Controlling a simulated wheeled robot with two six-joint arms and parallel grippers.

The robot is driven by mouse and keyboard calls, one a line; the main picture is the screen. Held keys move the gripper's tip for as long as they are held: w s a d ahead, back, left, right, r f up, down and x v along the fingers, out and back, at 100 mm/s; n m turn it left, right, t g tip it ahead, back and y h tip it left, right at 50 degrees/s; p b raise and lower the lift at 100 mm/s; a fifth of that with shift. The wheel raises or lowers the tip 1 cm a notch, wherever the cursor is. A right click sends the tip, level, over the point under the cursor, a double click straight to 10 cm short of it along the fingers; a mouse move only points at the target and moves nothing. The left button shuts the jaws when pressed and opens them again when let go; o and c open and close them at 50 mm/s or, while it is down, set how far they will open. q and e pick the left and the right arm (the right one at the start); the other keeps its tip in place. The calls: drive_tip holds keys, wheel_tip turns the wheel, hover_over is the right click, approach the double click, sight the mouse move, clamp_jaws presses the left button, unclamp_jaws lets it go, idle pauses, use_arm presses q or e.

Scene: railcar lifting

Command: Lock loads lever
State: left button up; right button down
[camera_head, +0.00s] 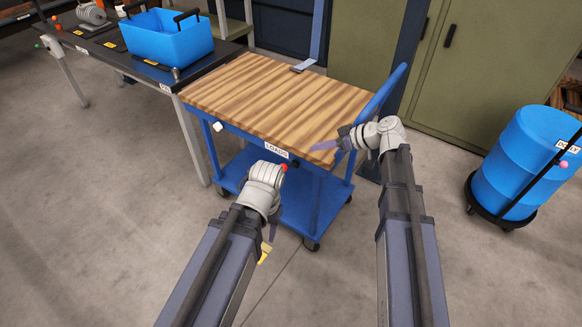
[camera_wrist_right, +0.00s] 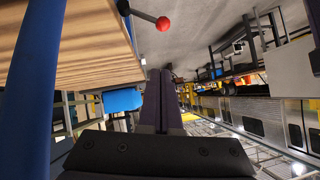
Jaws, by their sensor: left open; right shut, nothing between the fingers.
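The loads cart (camera_head: 277,148) has a wood top and a blue frame with a LOADS label on its front edge. A red ball knob (camera_head: 284,168) shows below that label, just above my left wrist. In the right wrist view the red knob (camera_wrist_right: 163,23) sits on the end of a short grey bar beside the wood top. My right gripper (camera_head: 320,147) is shut and empty, pointing left at the cart's front right corner. Its fingers (camera_wrist_right: 158,82) point towards the knob, apart from it. My left gripper (camera_head: 272,230) is open, mostly hidden by its own wrist, in front of the cart.
A black table (camera_head: 110,50) with a blue bin (camera_head: 167,40) stands left of the cart. A blue barrel (camera_head: 520,155) on a dolly stands at the right. Green cabinets (camera_head: 480,70) are behind. The cart's blue handle (camera_head: 383,92) is near my right arm. The cart top looks mostly clear.

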drive_tip(key=b, duration=0.7)
hover_over(289, 167)
drive_tip(key=s+d, duration=0.1)
drive_tip(key=s, duration=0.1)
wheel_tip(289, 167, down, 7)
drive_tip(key=shift+s+a+f+b, duration=0.1)
drive_tip(key=shift+s+f+b, duration=0.05)
drive_tip(key=shift+f+b, duration=0.5)
drive_tip(key=shift+s+a+f+b, duration=0.1)
drive_tip(key=shift+f+b, duration=0.45)
drive_tip(key=shift+f, duration=0.05)
